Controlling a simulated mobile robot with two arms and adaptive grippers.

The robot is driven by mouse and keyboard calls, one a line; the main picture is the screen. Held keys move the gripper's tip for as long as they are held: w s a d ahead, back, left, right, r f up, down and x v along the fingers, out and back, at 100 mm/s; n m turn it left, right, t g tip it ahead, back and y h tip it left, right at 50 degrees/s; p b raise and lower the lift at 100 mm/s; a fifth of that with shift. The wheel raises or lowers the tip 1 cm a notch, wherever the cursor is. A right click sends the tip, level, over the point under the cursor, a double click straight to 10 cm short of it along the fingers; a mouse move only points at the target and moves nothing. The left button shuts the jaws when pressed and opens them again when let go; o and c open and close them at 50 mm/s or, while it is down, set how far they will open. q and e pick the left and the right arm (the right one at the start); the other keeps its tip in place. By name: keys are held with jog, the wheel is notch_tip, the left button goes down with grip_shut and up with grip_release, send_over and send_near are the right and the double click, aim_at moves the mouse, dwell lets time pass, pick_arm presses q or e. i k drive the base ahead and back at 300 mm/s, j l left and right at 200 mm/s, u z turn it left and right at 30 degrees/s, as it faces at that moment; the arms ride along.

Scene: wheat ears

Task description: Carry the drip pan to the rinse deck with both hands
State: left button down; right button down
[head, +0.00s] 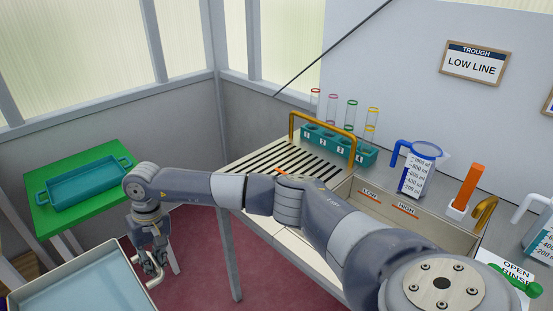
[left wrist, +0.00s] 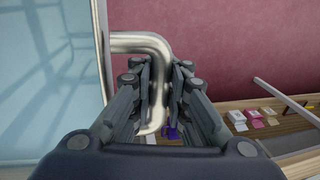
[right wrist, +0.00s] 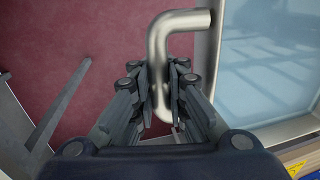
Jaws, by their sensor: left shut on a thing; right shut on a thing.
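The drip pan (head: 75,285) is a wide pan with a metal rim and pale blue inside, at the lower left of the head view, partly cut off. My right gripper (head: 155,265) is shut on its bent metal handle; the right wrist view shows that handle (right wrist: 160,45) between the fingers (right wrist: 162,78). In the left wrist view my left gripper (left wrist: 160,78) is shut on the opposite handle (left wrist: 150,45), beside the pan's rim (left wrist: 103,45). The left gripper is outside the head view. A slotted metal deck (head: 285,158), likely the rinse deck, lies beyond my right arm.
A green table (head: 60,213) with a teal tray (head: 90,181) stands at the left. A test tube rack (head: 373,156) stands at the deck's back, beside a brass arch. A trough (head: 443,232), jug (head: 415,175) and orange-handled item (head: 468,187) are at the right. Red floor (head: 200,255) shows between.

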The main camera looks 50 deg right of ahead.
aim_at(282, 173)
jog(key=i+l, duration=0.25)
jog(key=i, duration=0.2)
jog(key=i+l, duration=0.2)
jog(key=i, duration=1.4)
jog(key=z, duration=3)
